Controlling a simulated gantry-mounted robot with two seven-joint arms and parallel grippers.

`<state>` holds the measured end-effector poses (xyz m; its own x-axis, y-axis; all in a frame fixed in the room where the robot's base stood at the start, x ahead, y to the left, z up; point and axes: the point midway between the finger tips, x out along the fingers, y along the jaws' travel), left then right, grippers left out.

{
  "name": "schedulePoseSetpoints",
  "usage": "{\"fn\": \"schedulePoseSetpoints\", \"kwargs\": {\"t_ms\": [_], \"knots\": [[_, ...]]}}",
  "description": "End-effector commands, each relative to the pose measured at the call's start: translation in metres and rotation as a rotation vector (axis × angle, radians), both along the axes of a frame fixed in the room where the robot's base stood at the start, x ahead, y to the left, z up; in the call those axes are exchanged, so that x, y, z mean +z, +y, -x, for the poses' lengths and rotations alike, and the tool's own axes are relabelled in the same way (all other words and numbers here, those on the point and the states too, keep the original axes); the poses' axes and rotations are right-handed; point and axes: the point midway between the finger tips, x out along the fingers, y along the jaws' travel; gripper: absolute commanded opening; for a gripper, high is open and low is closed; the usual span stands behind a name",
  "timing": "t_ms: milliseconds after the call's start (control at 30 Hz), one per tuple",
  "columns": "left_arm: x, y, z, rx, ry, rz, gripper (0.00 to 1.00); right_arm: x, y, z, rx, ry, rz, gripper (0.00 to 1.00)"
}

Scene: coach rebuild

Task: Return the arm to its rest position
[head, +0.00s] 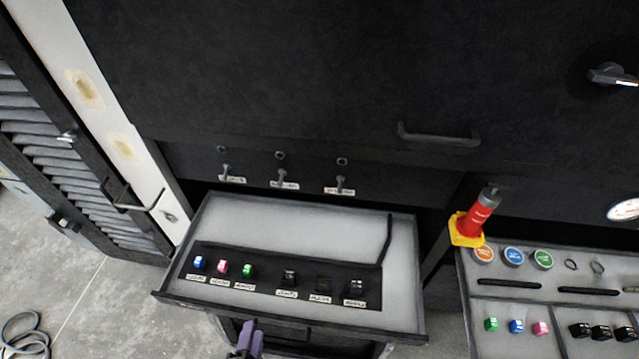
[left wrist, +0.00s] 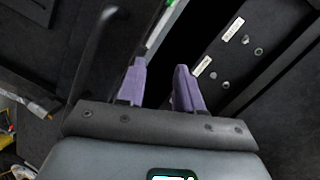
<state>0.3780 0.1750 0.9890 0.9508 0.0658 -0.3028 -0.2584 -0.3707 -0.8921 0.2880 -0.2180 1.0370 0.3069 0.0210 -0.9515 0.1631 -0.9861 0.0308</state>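My left gripper (head: 246,338) shows at the bottom of the head view, in front of the open drawer's (head: 300,225) front edge. In the left wrist view its two purple fingers (left wrist: 160,85) stand apart with nothing between them. The gripper is open and empty. It appears clear of the drawer, though its exact distance cannot be told. My right gripper is not in either view.
The drawer holds a labelled black strip with small coloured and black pieces (head: 247,270). A side tray (head: 500,318) with discs and pieces and a red-and-yellow object (head: 474,218) stand right. A dark cabinet (head: 300,80) is behind.

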Motion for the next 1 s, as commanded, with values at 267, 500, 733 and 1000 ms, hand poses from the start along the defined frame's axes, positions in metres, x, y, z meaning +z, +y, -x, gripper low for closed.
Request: {"fn": "schedulePoseSetpoints", "kwargs": {"t_ms": [267,500,733,1000], "knots": [[0.046,0.032,-0.006,0.162,0.335,0.489,0.35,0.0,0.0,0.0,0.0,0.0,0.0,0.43],[0.061,0.044,0.04,0.386,0.633,0.688,0.35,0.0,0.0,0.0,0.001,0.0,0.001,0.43],[0.048,0.044,0.092,0.707,0.842,0.812,0.35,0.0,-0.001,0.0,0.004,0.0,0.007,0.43],[0.133,0.043,0.09,0.69,0.84,0.805,0.35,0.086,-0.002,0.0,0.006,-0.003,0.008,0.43]]}}
